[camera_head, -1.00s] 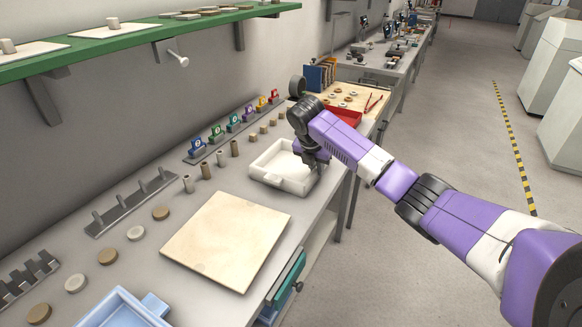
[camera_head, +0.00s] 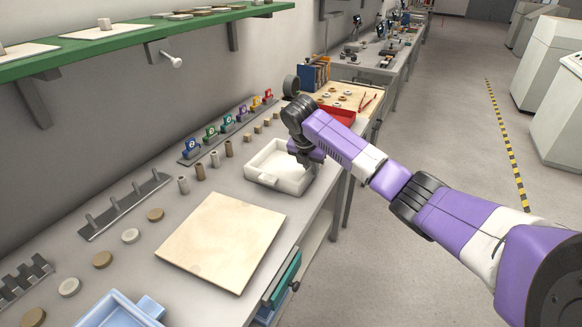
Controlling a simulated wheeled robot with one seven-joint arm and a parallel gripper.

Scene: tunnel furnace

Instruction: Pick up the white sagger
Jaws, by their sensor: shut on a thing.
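The arm's end hides part of that wall and the fingertips.
A pale square board (camera_head: 222,240) lies in front of the sagger, and a blue tray (camera_head: 118,312) is nearer. Several small cylinders and coloured tags (camera_head: 227,123) stand behind. A red tray (camera_head: 340,115) lies beyond. A green shelf (camera_head: 130,35) hangs above left.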

